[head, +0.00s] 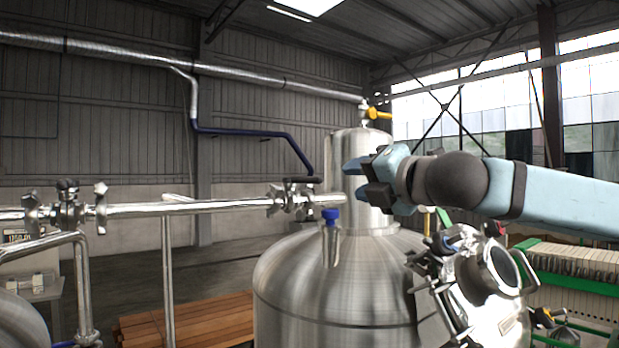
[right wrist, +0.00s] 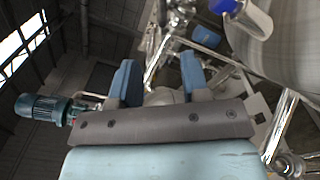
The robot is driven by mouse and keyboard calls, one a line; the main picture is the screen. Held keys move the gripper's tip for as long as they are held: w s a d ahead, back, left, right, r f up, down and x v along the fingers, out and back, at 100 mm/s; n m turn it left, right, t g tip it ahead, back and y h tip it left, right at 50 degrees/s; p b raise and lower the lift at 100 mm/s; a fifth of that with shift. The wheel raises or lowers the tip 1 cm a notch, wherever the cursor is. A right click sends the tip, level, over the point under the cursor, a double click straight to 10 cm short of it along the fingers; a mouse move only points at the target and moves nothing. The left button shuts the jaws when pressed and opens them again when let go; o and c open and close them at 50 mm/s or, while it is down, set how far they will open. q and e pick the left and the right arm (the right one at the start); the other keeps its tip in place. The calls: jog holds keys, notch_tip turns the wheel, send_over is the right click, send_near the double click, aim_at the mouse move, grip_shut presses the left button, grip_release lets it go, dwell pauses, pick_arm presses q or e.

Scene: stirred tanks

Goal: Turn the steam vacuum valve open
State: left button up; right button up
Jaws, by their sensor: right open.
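My right gripper (head: 360,178) is in front of the upper part of the steel tank (head: 335,285) in the head view, its fingers pointing left. It is open and empty. In the right wrist view its two blue fingers (right wrist: 160,78) stand apart with nothing between them. A valve with a dark handle (head: 300,181) sits on the horizontal steel pipe, just left of the gripper. A valve with a yellow handle (head: 378,114) stands on top of the tank's neck, above the gripper. I cannot tell which one is the steam vacuum valve. My left gripper is not in view.
A blue-capped fitting (head: 331,215) rises from the tank's shoulder below the gripper. An open round hatch (head: 490,268) is at the tank's right. More clamps and a valve (head: 68,200) sit on the pipe at left. Wooden boards (head: 190,320) lie behind.

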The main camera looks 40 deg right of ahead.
jog(key=p, duration=0.2)
send_near(313, 180)
jog(key=w+d, duration=0.1)
jog(key=w, duration=0.2)
jog(key=shift+w+d+r+p, duration=0.15)
jog(key=shift+w+p, duration=0.55)
jog(key=shift+w, duration=0.45)
jog(key=shift+w+d+p, duration=0.2)
jog(key=shift+w+p, duration=0.25)
jog(key=shift+w, duration=1.1)
jog(key=shift+w+d, duration=0.1)
jog(key=shift+w, duration=1.2)
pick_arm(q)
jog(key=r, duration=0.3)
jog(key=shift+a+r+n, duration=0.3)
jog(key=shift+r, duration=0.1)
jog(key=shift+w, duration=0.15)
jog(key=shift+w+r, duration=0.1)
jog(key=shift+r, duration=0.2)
pick_arm(e)
grip_shut()
